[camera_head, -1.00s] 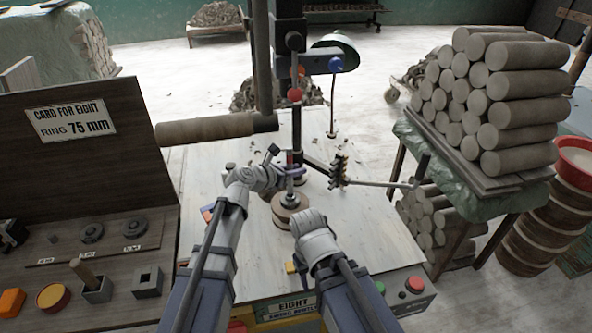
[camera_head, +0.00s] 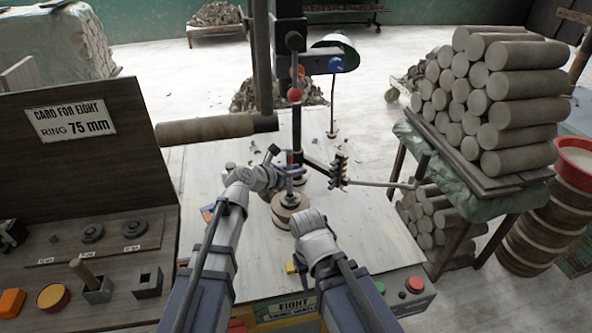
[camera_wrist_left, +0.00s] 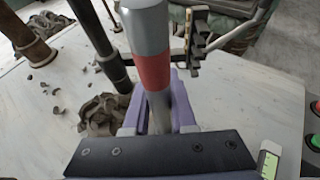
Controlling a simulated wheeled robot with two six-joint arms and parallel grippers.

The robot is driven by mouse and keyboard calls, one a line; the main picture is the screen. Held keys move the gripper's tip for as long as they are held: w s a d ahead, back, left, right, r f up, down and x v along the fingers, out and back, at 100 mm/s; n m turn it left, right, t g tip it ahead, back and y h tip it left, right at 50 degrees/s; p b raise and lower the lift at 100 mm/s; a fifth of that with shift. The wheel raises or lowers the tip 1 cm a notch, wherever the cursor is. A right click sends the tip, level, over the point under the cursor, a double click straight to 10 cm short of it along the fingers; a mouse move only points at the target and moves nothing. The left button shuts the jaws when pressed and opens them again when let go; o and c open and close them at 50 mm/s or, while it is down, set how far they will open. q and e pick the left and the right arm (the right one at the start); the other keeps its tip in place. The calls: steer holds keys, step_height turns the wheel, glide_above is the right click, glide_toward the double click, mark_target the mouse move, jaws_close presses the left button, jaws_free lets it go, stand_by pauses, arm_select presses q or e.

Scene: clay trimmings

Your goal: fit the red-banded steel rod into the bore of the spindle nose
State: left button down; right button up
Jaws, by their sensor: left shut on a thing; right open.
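The steel rod with a red band (camera_wrist_left: 153,70) stands nearly upright in the left wrist view, between the purple fingers of my left gripper (camera_wrist_left: 160,105), which is shut on it. In the head view my left gripper (camera_head: 291,170) holds the rod above a stack of round brown discs (camera_head: 291,218). The dark vertical spindle column (camera_head: 297,125) rises just behind it. The bore of the spindle nose cannot be made out. My right gripper (camera_head: 318,240) is low, right of the discs, and holds nothing visible; its fingertips are hard to see.
A thick horizontal roller (camera_head: 216,129) lies at the back left. Clay scraps (camera_wrist_left: 103,113) lie on the pale table. A card board (camera_head: 85,150) stands left, stacked clay logs (camera_head: 495,95) right.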

arm_select(q)
steer(key=shift+f+b, duration=2.2)
steer(key=c, duration=0.7)
jaws_free()
steer(key=shift+o, duration=0.2)
steer(key=shift+s, duration=0.1)
steer(key=p+v, duration=0.3)
steer(key=v, duration=0.4)
steer(key=shift+s+a, duration=0.2)
steer(key=shift+a, duration=0.05)
steer(key=shift+s, duration=0.1)
